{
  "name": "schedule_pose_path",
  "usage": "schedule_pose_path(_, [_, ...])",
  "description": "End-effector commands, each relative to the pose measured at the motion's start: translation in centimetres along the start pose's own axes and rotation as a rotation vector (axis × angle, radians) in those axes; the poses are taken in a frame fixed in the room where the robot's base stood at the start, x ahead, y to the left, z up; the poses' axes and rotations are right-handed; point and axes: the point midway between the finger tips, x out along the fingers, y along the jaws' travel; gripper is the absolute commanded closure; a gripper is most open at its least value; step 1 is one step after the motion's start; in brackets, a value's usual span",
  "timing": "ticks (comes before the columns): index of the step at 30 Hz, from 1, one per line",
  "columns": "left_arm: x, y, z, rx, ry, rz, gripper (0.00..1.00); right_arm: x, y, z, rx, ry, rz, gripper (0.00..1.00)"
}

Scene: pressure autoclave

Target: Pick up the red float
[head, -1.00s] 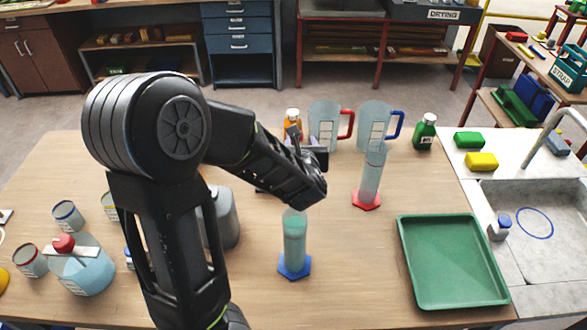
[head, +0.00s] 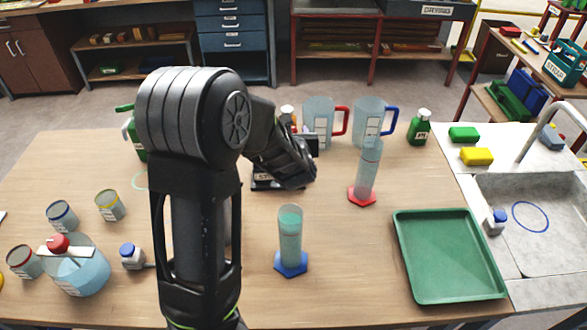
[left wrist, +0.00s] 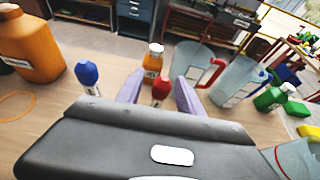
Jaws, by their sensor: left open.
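A similar blue-topped float (left wrist: 88,75) stands to the left, outside the fingers. In the head view my left arm covers the float and most of the gripper; a black stand (head: 265,183) shows partly below the forearm. My right gripper is not in view.
An orange bottle (left wrist: 153,62) and the red-handled jug (head: 318,122) stand behind the gripper. Cylinders with a blue base (head: 291,262) and a red base (head: 363,195) stand nearby. A green tray (head: 445,295) lies at right. The front middle table is mostly clear.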

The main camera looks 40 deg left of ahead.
Motion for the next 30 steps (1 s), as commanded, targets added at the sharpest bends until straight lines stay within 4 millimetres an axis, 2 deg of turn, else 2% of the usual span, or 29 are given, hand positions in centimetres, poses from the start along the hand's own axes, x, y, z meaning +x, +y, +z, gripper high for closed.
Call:
schedule_pose_path(1, [0.8, 0.0, -0.1, 0.002, 0.000, 0.001, 0.56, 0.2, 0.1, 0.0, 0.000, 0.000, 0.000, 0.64])
schedule_pose_path(5, [1.9, 0.0, -0.1, 0.000, 0.001, 0.000, 0.56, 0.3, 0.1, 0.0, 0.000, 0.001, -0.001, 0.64])
schedule_pose_path(23, [1.9, -0.1, 0.0, -0.001, 0.000, -0.001, 0.56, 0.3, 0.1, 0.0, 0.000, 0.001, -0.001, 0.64])
schedule_pose_path(30, [1.9, -0.1, 0.0, -0.001, 0.000, -0.001, 0.76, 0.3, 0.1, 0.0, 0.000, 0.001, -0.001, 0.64])
